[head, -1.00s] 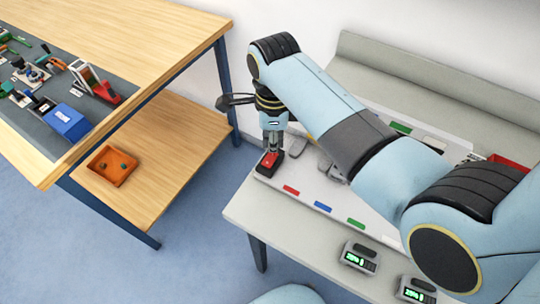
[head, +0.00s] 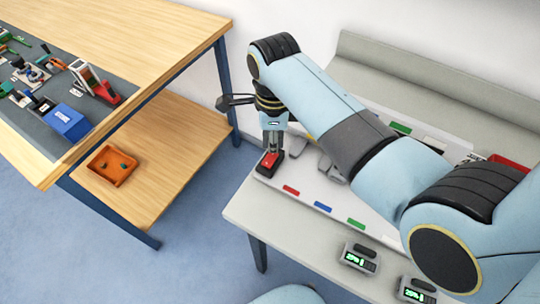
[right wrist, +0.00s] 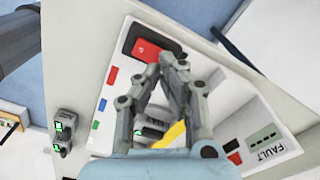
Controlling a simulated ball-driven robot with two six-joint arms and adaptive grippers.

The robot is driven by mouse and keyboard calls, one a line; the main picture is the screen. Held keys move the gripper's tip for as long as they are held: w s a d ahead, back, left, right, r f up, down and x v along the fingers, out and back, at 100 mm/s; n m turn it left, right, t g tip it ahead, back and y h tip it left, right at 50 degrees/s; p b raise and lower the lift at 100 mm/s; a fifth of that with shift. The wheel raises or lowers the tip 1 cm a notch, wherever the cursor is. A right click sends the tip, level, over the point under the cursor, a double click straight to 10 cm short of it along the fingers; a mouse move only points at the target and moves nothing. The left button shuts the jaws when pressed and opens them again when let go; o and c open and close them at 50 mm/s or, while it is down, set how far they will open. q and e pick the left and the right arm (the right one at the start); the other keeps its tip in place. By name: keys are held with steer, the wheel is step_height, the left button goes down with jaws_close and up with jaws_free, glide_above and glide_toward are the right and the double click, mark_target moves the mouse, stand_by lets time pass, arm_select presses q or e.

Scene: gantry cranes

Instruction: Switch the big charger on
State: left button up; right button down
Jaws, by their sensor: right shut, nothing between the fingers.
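A red rocker switch in a black housing (head: 268,165) sits at the near left corner of a pale panel (head: 330,190) on the grey bench. The panel looks like the big charger. The switch also shows in the right wrist view (right wrist: 147,50). My right gripper (head: 273,150) points down at the switch, its fingers shut and empty. In the right wrist view its fingertips (right wrist: 172,62) are at the edge of the red rocker. I cannot tell whether they touch it or which way the rocker is set. My left gripper is not in view.
Two small devices with green displays (head: 359,258) (head: 416,292) stand on the bench's front edge.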

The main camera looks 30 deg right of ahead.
mark_target(273, 154)
steer(key=shift+f+b, duration=0.6)
steer(key=shift+f, duration=0.55)
stand_by(0.4)
step_height(273, 154, up, 3)
steer(key=p, duration=0.3)
steer(key=shift+r, duration=2)
